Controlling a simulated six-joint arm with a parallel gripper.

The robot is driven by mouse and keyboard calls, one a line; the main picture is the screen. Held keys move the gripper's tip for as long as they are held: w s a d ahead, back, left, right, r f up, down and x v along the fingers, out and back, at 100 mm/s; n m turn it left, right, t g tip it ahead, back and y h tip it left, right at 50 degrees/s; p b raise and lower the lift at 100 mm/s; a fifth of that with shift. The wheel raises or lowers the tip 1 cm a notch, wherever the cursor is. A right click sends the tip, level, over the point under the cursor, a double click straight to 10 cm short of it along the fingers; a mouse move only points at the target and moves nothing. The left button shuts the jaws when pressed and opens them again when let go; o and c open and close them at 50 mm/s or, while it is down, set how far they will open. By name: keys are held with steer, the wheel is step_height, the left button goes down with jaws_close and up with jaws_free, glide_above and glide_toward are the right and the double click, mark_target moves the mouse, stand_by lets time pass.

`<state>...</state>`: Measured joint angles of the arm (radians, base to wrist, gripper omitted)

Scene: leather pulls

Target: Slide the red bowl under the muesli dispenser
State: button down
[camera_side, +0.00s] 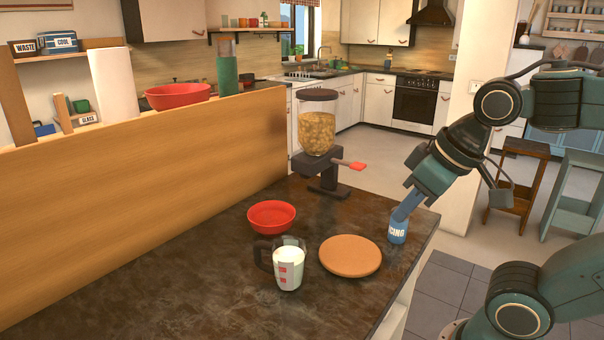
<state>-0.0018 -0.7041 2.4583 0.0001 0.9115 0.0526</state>
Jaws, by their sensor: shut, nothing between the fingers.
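The red bowl (271,217) sits upright and looks empty on the dark countertop, in front of and to the left of the muesli dispenser. The muesli dispenser (318,132) stands at the back of the counter, with a clear hopper of muesli, a dark base and a red lever (348,164) pointing right. The bowl is apart from its base. My gripper (402,212) is shut and empty at the counter's right side, pointing down at the top of a blue labelled container (397,231). I cannot tell whether they touch. My gripper is well to the right of the bowl.
A measuring jug (288,268) of white liquid stands just in front of the bowl. A round cork mat (350,256) lies right of it. The front left counter is clear.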

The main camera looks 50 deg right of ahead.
mark_target(252, 226)
steer(key=w+a+r+m+g, duration=0.1)
steer(key=w+r+m+g, duration=0.2)
steer(key=w+m, duration=1.05)
steer(key=w+f+m, duration=0.1)
steer(key=w+f, duration=0.3)
steer(key=w, duration=0.3)
steer(key=w+a+f+m+g, duration=0.1)
steer(key=w+f, duration=0.3)
steer(key=w, duration=0.4)
steer(key=w+a+f+m+g, duration=0.1)
steer(key=w+f, duration=0.3)
steer(key=w, duration=0.4)
steer(key=shift+w+a+f+m, duration=0.15)
steer(key=shift+m, duration=0.3)
steer(key=shift+f, duration=0.15)
step_height(252, 226, down, 9)
steer(key=shift+f, duration=0.2)
steer(key=shift+d+f, duration=0.15)
steer(key=shift+d, duration=1.85)
